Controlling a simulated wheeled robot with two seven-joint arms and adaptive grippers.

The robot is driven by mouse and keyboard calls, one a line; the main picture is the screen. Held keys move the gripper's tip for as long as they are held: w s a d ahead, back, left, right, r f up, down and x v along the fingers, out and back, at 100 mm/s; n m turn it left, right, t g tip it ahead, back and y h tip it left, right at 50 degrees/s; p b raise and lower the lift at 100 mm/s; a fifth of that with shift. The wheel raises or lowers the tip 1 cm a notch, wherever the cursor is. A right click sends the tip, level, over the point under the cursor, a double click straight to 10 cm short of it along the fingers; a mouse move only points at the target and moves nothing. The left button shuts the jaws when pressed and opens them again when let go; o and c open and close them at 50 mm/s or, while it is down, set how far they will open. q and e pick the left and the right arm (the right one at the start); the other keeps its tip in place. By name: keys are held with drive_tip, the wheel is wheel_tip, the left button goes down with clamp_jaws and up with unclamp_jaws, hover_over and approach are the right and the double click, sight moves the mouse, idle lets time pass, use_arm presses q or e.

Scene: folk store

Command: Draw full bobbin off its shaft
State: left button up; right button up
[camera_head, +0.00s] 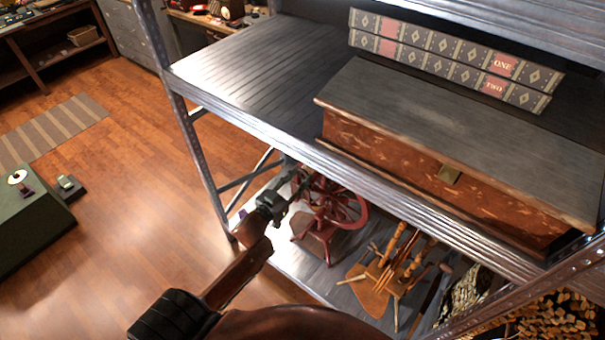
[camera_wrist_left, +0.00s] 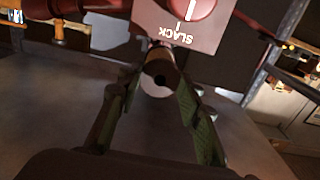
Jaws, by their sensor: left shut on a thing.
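A small dark red spinning wheel (camera_head: 345,208) stands on the lower shelf in the head view. My left gripper (camera_head: 292,183) reaches in under the upper shelf beside its left part. In the left wrist view the bobbin (camera_wrist_left: 160,70) shows end-on as a brownish cylinder with a dark hole, and a pale round edge shows behind it. My left gripper (camera_wrist_left: 159,84) has a finger on each side of the bobbin and is shut on it. The bobbin's far end and shaft are hidden. My right gripper is in neither view.
The upper shelf (camera_head: 240,70) hangs over the work spot and carries a wooden chest (camera_head: 430,180) and two large books (camera_head: 450,60). A reddish panel marked SLACK (camera_wrist_left: 178,35) is close beyond the bobbin.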

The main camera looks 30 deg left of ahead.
use_arm(q)
drive_tip(key=shift+s+a+p, duration=0.15)
drive_tip(key=shift+s+p, duration=0.55)
drive_tip(key=shift+s, duration=1.15)
